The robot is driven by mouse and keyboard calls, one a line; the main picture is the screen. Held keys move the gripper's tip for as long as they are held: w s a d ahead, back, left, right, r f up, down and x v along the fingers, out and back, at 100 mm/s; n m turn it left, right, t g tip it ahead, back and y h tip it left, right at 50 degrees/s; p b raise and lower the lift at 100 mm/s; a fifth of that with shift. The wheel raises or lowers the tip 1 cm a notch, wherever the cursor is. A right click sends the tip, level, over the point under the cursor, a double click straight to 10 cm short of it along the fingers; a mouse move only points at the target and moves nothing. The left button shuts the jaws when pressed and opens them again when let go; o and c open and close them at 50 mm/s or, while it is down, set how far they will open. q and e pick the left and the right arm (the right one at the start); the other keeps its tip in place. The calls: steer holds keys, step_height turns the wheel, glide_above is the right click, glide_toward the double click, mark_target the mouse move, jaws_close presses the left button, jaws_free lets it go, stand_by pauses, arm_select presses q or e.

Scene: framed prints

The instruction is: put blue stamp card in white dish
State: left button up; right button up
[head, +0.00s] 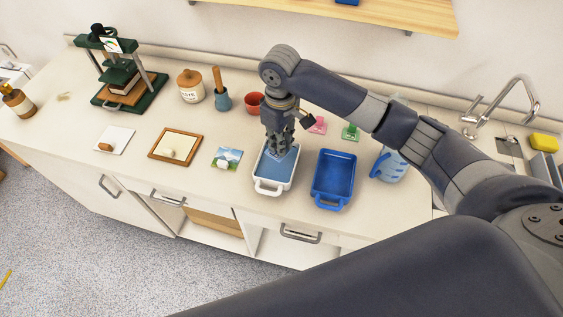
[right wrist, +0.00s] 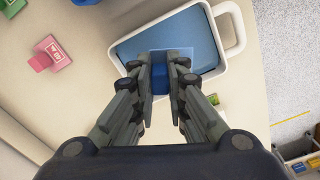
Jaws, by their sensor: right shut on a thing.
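The white dish (head: 274,188), a rectangular tray with a front handle and blue inside, stands on the counter. It also shows in the right wrist view (right wrist: 233,30). My right gripper (head: 279,146) points down over the back part of the dish. It is shut on the blue stamp card (right wrist: 160,76), whose blue grip sits between the fingertips and whose flat pale-blue plate shows beyond them. The card is within the dish's outline; I cannot tell whether it touches the bottom. My left gripper is not in view.
A blue tray (head: 332,180) stands right of the dish, with a striped jug (head: 388,166) beyond. Pink (head: 317,124) and green (head: 350,132) stamp cards lie behind. A red cup (head: 253,103) stands behind the dish; a landscape card (head: 227,157) lies left of it.

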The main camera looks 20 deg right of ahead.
mark_target(281, 163)
step_height(281, 163, down, 3)
steer(key=shift+w+d+r, duration=0.1)
steer(key=shift+w+d, duration=0.05)
steer(key=shift+f, duration=0.4)
step_height(281, 163, down, 3)
steer(key=shift+f+p, duration=0.1)
steer(key=shift+p, duration=0.4)
steer(key=shift+f, duration=0.2)
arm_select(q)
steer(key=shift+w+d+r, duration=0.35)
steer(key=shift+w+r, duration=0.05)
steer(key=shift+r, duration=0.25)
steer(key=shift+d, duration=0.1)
arm_select(e)
steer(key=shift+f, duration=0.1)
steer(key=o, duration=0.7)
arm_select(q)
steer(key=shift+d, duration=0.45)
arm_select(e)
steer(key=shift+o, duration=0.5)
